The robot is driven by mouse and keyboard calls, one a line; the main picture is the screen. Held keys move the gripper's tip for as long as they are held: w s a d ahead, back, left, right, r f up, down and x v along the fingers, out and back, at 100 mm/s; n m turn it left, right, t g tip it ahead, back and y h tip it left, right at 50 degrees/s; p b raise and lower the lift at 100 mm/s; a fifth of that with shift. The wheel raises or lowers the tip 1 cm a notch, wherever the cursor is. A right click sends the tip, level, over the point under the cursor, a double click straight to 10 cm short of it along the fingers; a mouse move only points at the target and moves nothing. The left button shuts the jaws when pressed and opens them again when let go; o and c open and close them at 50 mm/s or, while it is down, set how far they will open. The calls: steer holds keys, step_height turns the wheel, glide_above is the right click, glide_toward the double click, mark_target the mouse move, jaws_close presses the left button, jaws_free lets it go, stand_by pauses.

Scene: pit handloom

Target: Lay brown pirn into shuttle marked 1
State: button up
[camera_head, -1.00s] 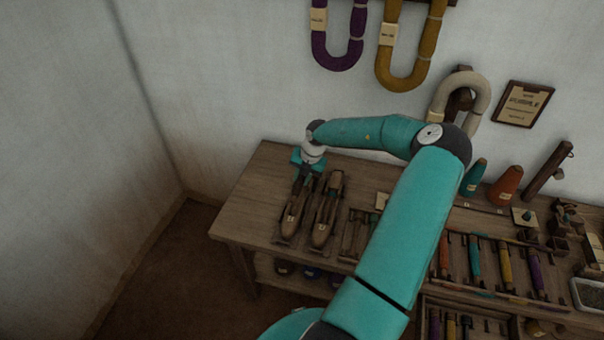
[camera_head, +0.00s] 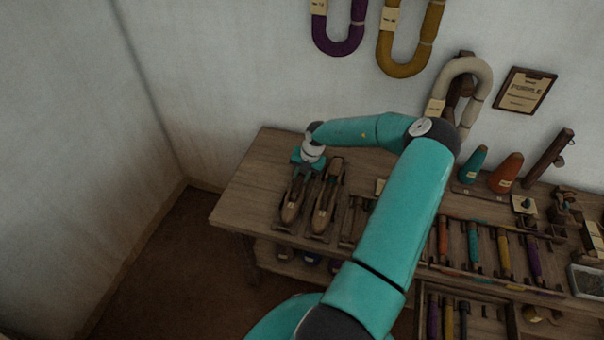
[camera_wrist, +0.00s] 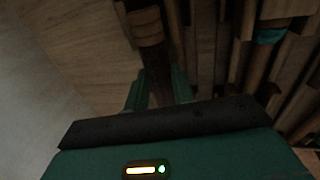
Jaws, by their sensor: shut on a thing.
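Two wooden shuttles lie side by side on the table's left part: a left shuttle (camera_head: 291,212) and a right shuttle (camera_head: 322,210). I cannot read a number on either. My gripper (camera_head: 302,174) is low at the back end of the left shuttle. In the wrist view my gripper (camera_wrist: 160,88) is shut on a dark brown rod-like thing (camera_wrist: 156,62), which looks like the brown pirn, with a lighter brown banded part beyond the fingers. The shadow and the gripper body hide whether it touches the shuttle.
The wooden table (camera_head: 252,182) has bare room left of the shuttles. To the right, beyond my arm, a rack holds several coloured pirns, including an orange one (camera_head: 443,238). Teal (camera_head: 473,165) and orange (camera_head: 507,172) cones stand at the back.

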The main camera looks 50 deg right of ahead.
mark_target(302, 175)
steer(key=o, duration=1.1)
steer(key=shift+c, duration=0.2)
steer(key=shift+w+a+r+v, duration=0.15)
steer(key=shift+w+v, duration=0.1)
steer(key=shift+v, duration=1.05)
steer(key=shift+w+a+v, duration=0.15)
steer(key=shift+w+v, duration=0.15)
steer(key=shift+v, duration=1)
steer(key=shift+w+a+r+v, duration=0.15)
steer(key=shift+w+v, duration=0.1)
steer(key=shift+v, duration=1.05)
steer(key=shift+f, duration=0.1)
